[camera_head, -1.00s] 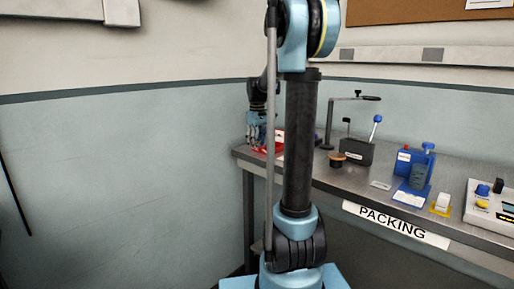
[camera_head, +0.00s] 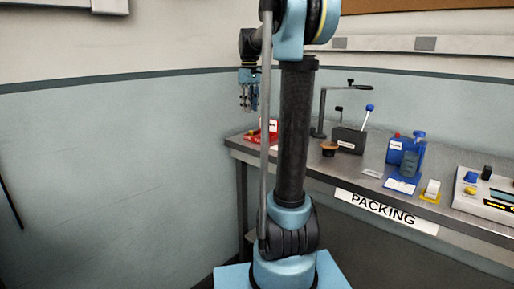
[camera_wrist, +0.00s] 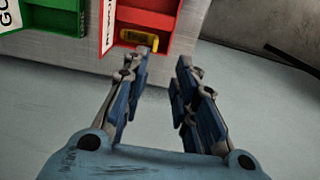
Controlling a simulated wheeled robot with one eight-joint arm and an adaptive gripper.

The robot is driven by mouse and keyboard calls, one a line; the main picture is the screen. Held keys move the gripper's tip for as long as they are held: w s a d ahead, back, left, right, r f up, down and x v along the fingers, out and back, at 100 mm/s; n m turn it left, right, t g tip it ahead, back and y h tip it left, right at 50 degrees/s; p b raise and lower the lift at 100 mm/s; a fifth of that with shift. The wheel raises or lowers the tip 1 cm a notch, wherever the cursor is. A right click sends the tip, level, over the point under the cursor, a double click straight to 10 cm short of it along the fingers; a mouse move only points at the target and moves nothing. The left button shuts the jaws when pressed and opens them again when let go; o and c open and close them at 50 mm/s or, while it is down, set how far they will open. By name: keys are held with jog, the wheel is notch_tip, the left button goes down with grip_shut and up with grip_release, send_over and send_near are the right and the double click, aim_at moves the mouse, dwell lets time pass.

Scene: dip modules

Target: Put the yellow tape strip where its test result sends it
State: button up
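The yellow tape strip (camera_wrist: 139,37) lies in the red tray (camera_wrist: 166,17) in the wrist view, near the tray's front edge; the frame cuts off part of the tray. The red tray also shows at the table's far left end in the head view (camera_head: 252,136), with its inside not visible there. My gripper (camera_wrist: 158,65) is open and empty, with a clear gap between its fingers. In the head view my gripper (camera_head: 248,106) hangs fingers-down, above and slightly left of the red tray, apart from it.
A green tray (camera_wrist: 85,27) stands left of the red one in the wrist view. The metal table (camera_head: 312,163) also carries a black lever device (camera_head: 348,140), a blue device (camera_head: 408,152), a small yellow holder (camera_head: 431,191) and a control box (camera_head: 485,197). Floor left of the table is clear.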

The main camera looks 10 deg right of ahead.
jog(key=s+f+m+t, duration=0.1)
jog(key=s+f+m, duration=0.2)
jog(key=s+f, duration=1)
jog(key=s+f+m+t, duration=0.1)
jog(key=s+f+m, duration=0.3)
jog(key=s+f, duration=1)
jog(key=s, duration=0.7)
jog(key=shift+s+d+f, duration=0.15)
jog(key=shift+s+f, duration=0.1)
jog(key=shift+s, duration=0.1)
